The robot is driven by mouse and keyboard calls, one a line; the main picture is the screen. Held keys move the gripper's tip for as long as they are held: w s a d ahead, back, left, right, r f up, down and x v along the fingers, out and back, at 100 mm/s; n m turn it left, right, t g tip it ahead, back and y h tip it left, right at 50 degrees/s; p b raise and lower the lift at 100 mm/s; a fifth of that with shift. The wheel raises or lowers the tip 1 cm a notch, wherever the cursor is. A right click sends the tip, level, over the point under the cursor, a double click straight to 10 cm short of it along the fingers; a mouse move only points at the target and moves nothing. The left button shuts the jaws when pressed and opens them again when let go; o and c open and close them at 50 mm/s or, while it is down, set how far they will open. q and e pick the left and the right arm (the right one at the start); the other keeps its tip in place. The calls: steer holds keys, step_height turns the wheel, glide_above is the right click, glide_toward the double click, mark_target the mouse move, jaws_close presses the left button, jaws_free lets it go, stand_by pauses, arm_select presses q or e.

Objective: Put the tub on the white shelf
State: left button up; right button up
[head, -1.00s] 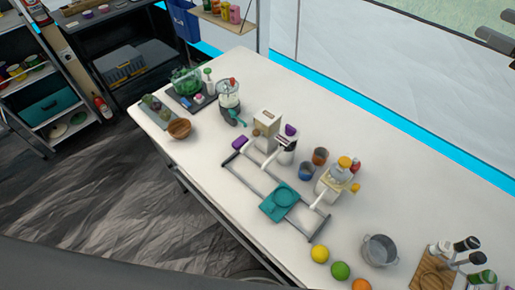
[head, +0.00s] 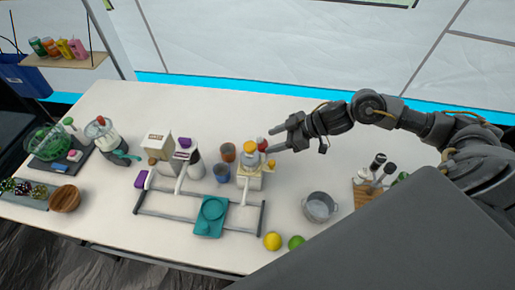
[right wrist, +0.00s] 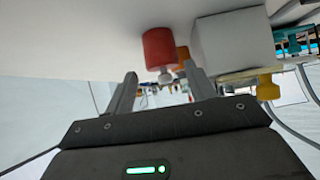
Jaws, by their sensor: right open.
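I cannot tell for sure which thing is the tub. A small red cylinder (head: 262,144) stands behind a cream block (head: 250,168) with yellow parts on the white table. The right wrist view shows the red cylinder (right wrist: 160,48) just beyond the fingertips and a white block (right wrist: 233,40) beside it. My right gripper (head: 274,140) is open and empty, close to the right of the red cylinder. It also shows in the right wrist view (right wrist: 163,85). My left gripper is not in view. No white shelf shows clearly; a light wooden hanging shelf (head: 62,62) holds several small cans.
A teal tray on a grey frame (head: 209,226) lies in front of the block. Two cups (head: 222,173) stand to its left, a grey pot (head: 319,207) to its right. A yellow fruit (head: 272,241) lies near the front edge. The table's back strip is clear.

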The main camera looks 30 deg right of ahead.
mark_target(262, 143)
steer(key=shift+a, duration=0.35)
steer(key=shift+p+x, duration=0.3)
steer(key=shift+x, duration=2.3)
steer(key=shift+w+d, duration=0.1)
steer(key=shift+c, duration=0.2)
steer(key=c, duration=0.7)
